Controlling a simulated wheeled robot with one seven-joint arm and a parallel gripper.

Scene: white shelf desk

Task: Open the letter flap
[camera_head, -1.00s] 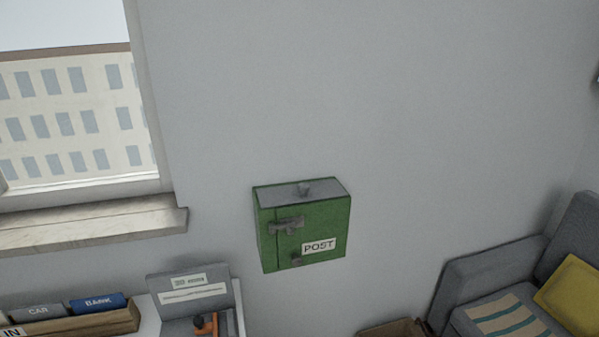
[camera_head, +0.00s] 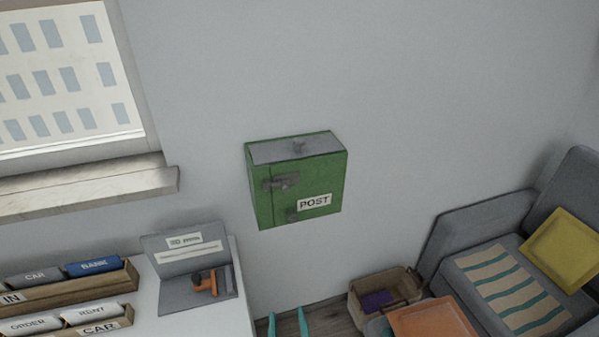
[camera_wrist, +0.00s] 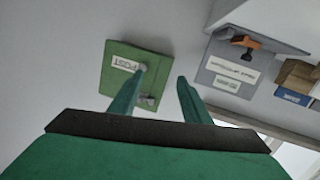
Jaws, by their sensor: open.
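A green letter box (camera_head: 328,179) marked POST hangs on the wall in the head view. My gripper shows at the bottom edge of the head view as two teal fingertips (camera_head: 288,322), below and in front of the box. In the wrist view, my gripper (camera_wrist: 160,82) is open and empty, and the box (camera_wrist: 122,60) appears upside down beyond the left finger, apart from it. The flap is not clearly visible there.
A white desk (camera_head: 180,322) at lower left holds wooden file trays (camera_head: 75,286) and a grey stand (camera_head: 178,298) with an orange-handled tool. A window sill (camera_head: 90,192) juts out left of the box. A sofa (camera_head: 500,275) and a basket (camera_head: 385,297) are at right. The wall around the box is clear.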

